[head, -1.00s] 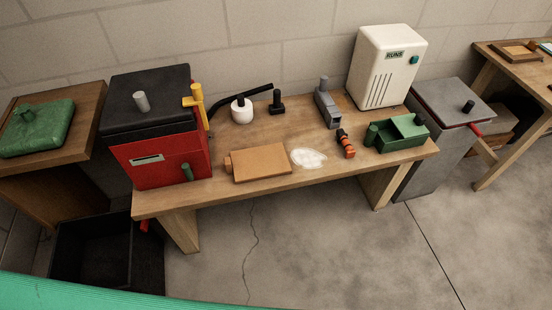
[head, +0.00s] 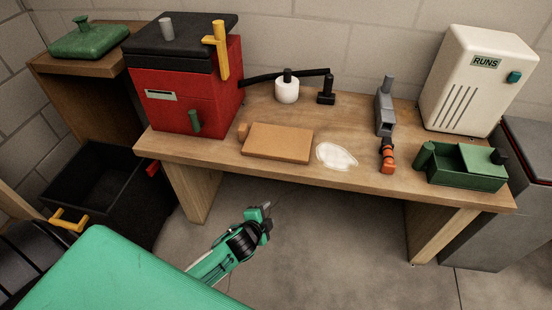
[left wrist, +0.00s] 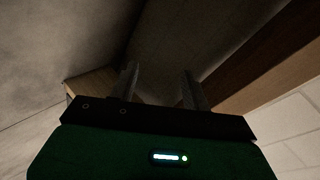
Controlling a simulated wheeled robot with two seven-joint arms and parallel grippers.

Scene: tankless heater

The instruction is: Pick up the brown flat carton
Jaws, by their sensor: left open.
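The brown flat carton (head: 277,143) lies flat on the wooden workbench, right of the red box and left of a whitish patch. A small brown knob sticks out at its left end. My left gripper (head: 268,212) is in front of the bench and below its top, apart from the carton. In the left wrist view its two fingers (left wrist: 160,88) stand apart with nothing between them; the carton does not show there. My right gripper is not in view.
The wooden workbench (head: 350,181) also holds a red box with black lid (head: 195,95), a white pot (head: 287,92), a grey tool (head: 386,108), an orange-black item (head: 387,155), a green tray (head: 465,180) and a white heater (head: 476,80). A black bin (head: 65,182) stands left.

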